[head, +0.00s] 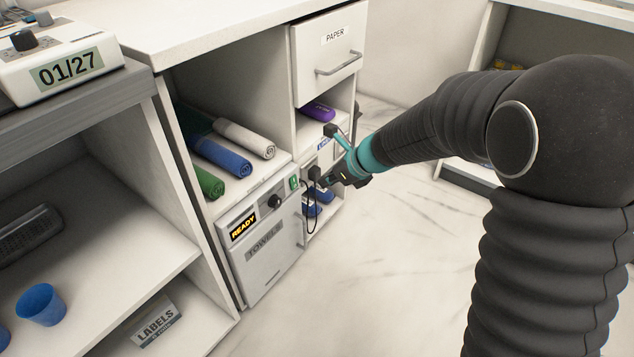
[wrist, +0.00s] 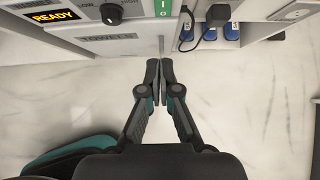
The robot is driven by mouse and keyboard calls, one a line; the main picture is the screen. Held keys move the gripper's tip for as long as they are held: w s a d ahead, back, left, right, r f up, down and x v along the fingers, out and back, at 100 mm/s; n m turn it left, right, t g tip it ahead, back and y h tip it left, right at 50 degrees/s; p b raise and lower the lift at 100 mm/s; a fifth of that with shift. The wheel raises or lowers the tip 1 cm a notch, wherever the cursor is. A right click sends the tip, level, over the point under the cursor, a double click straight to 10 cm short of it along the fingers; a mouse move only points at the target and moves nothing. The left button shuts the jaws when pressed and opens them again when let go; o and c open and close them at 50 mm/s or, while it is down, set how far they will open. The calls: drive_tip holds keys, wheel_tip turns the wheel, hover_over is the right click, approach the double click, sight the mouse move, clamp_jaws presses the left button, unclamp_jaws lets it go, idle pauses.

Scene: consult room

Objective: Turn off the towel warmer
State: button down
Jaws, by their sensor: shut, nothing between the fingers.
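The towel warmer (head: 268,272) is a white box low in the cabinet, with a TOWELS label on its closed front door. Its display (head: 243,228) reads READY in lit yellow letters. A black knob (head: 274,202) and a green switch (head: 294,183) sit on its top panel strip; the switch also shows at the wrist view's top edge (wrist: 162,7), with a white line mark. My gripper (head: 327,181) is shut and empty, to the right of the switch and in front of the cabinet. In the wrist view its fingertips (wrist: 165,63) appear below the switch, apart from it.
A black plug (head: 315,173) with a hanging cord is close by my fingertips. Rolled towels (head: 222,157) lie above the warmer. A PAPER drawer (head: 330,58) is above right. Blue items (head: 312,209) sit low right. The marble floor (head: 400,260) is clear.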

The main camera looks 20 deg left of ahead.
drive_tip(key=shift+v, duration=1)
drive_tip(key=s+d+r+n+t+h, duration=0.1)
drive_tip(key=s+d+r+n, duration=0.45)
drive_tip(key=d, duration=0.25)
drive_tip(key=s+d+r+n+h, duration=0.2)
drive_tip(key=s+d+r+n, duration=0.3)
drive_tip(key=s+d+n, duration=0.15)
drive_tip(key=s+d+r+n+t+h, duration=0.1)
drive_tip(key=s+d+n+h, duration=0.3)
drive_tip(key=s+d+n, duration=0.6)
drive_tip(key=s+d, duration=0.3)
drive_tip(key=d, duration=0.2)
drive_tip(key=shift+r+t+h, duration=0.25)
drive_tip(key=shift+t+h, duration=0.05)
drive_tip(key=shift+t, duration=0.1)
drive_tip(key=shift+s+d, duration=0.15)
drive_tip(key=shift+d, duration=0.05)
